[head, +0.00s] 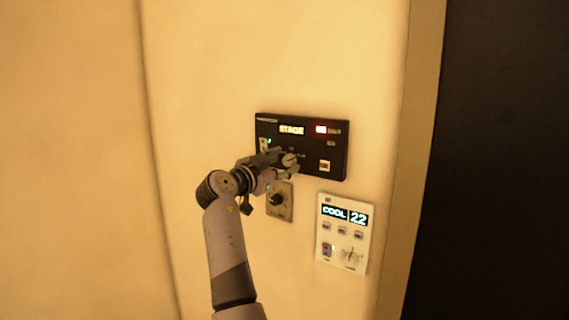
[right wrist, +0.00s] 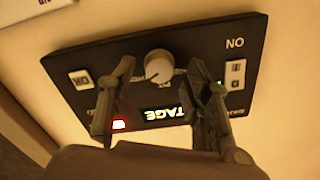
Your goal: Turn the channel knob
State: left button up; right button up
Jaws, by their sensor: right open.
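A black wall panel (head: 338,150) has a lit display reading "STAGE" (head: 291,130) and a light round knob (head: 289,160) low in its middle; the knob's label is too small to read. My right gripper (head: 281,163) is at the panel's lower edge, partly covering its lower left. In the right wrist view the panel appears upside down, and the knob (right wrist: 159,67) lies between the two open fingers of the right gripper (right wrist: 161,72). Gaps show on both sides of the knob; whether any finger touches it is unclear. My left gripper is not in view.
Below the panel, a small plate with a dark knob (head: 278,199) is partly near my wrist. To its right is a white control unit (head: 325,240) reading "COOL 22", with buttons and a knob. A red light (head: 321,129) glows on the panel. A dark area lies far right.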

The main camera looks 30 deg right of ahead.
jog(key=shift+c, duration=0.2)
jog(key=shift+c, duration=0.8)
grip_shut()
